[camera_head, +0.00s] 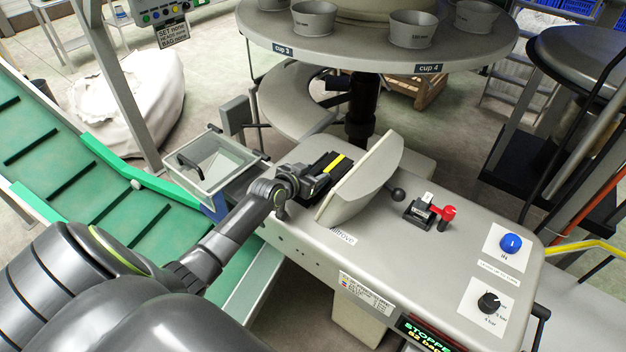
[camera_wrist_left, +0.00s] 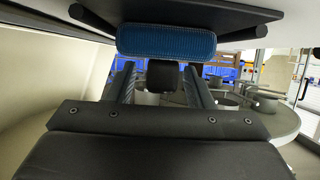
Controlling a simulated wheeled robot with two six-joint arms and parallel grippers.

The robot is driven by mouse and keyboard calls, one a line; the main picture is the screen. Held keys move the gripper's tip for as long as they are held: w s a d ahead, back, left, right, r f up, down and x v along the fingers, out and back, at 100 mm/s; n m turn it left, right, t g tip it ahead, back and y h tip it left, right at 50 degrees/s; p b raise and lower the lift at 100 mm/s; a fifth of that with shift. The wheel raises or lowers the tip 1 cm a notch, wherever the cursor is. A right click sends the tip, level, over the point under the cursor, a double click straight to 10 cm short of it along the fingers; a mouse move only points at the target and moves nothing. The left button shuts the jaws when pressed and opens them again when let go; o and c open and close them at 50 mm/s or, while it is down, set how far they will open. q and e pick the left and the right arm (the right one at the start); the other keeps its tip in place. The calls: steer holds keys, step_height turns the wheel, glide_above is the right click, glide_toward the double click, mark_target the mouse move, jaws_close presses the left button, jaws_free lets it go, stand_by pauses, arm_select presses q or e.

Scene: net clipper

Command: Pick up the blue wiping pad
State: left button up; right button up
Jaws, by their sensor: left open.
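The blue wiping pad (camera_wrist_left: 166,41) shows at the top middle of the left wrist view, a textured blue roll under a dark flat plate. My left gripper (camera_wrist_left: 160,85) is open, its two fingers apart below the pad in that view. A black block (camera_wrist_left: 163,76) shows between the fingers, just under the pad; I cannot tell whether it belongs to the pad. In the head view my left gripper (camera_head: 308,182) is beside the black piece with a yellow stripe (camera_head: 335,163). The pad is not visible there. My right gripper is not in view.
A slanted beige plate (camera_head: 362,178) stands right of the gripper on the grey machine top (camera_head: 440,255). A clear bin (camera_head: 215,160) is to the left. The round cup table (camera_head: 350,48) overhangs behind. A red lever (camera_head: 447,213) and knobs are at right.

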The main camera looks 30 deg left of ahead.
arm_select(q)
jaws_close()
stand_by(0.3)
